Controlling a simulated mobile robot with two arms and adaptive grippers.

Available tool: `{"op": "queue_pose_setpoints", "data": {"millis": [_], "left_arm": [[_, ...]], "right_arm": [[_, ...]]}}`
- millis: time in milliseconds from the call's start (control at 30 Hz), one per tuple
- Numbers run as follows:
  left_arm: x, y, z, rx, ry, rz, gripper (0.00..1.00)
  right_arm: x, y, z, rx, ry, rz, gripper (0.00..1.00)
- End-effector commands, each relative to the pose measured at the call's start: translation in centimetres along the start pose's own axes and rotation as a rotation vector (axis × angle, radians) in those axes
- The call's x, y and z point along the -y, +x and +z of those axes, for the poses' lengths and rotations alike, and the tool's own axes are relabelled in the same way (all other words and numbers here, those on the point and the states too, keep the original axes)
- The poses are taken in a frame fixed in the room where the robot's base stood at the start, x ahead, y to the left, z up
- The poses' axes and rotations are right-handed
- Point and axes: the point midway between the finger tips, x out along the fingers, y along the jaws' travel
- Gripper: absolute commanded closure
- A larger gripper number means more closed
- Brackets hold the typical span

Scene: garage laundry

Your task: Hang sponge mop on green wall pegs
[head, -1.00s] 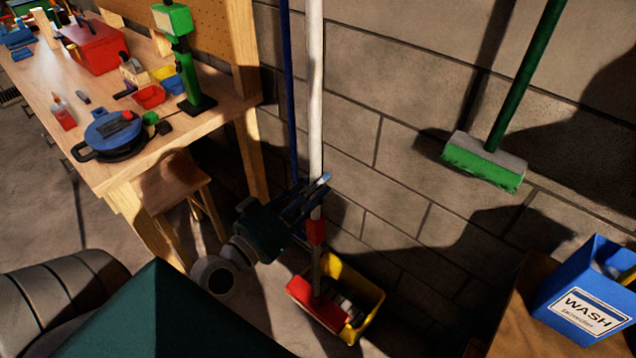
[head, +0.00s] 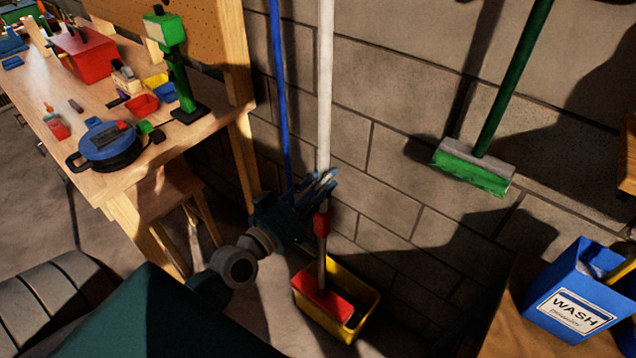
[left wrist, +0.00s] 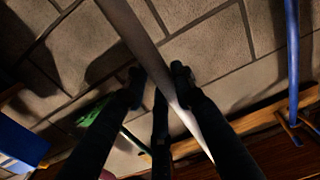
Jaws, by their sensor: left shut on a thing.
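The sponge mop has a long white handle (head: 325,90), a red collar (head: 321,224) and a red head (head: 320,300). It stands nearly upright in front of the block wall. My left gripper (head: 318,190) is shut on the handle just above the collar. In the left wrist view the handle (left wrist: 140,35) runs between the fingers of my left gripper (left wrist: 160,85). The red head overlaps a yellow bucket (head: 370,292); I cannot tell whether it is inside or in front of it. No green wall pegs can be made out. My right gripper is not in view.
A blue pole (head: 279,90) stands left of the mop. A green broom (head: 475,168) hangs on the wall to the right. A blue WASH box (head: 590,262) sits on a wooden surface at lower right. A wooden workbench (head: 95,175) and stool (head: 180,190) are at left.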

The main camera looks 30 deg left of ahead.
Motion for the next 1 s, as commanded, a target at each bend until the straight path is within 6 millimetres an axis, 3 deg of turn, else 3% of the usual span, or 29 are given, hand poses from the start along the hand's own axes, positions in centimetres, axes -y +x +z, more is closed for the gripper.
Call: {"op": "queue_pose_setpoints", "data": {"millis": [1000], "left_arm": [[0.0, 7.0, 0.4, -0.007, 0.0, -0.001, 1.0]], "right_arm": [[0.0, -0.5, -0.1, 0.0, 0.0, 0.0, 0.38]]}}
